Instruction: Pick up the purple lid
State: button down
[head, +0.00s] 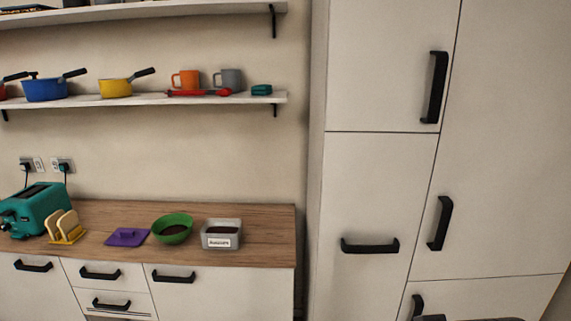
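The purple lid (127,237) lies flat on the wooden counter, with a small raised handle on top. It sits left of a green bowl (173,229) with dark contents and right of a toast rack (65,228). Nothing covers the lid. My gripper is not in view; only a dark shape, too cut off to identify, shows at the bottom right edge.
A teal toaster (38,208) stands at the counter's left. A grey labelled container (221,234) stands right of the bowl. Wooden counter (270,228) is bare at the right end. A shelf (140,99) with pans and mugs hangs above; tall cabinets (380,180) stand right.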

aim_at(123, 237)
jog(key=u, duration=1.4)
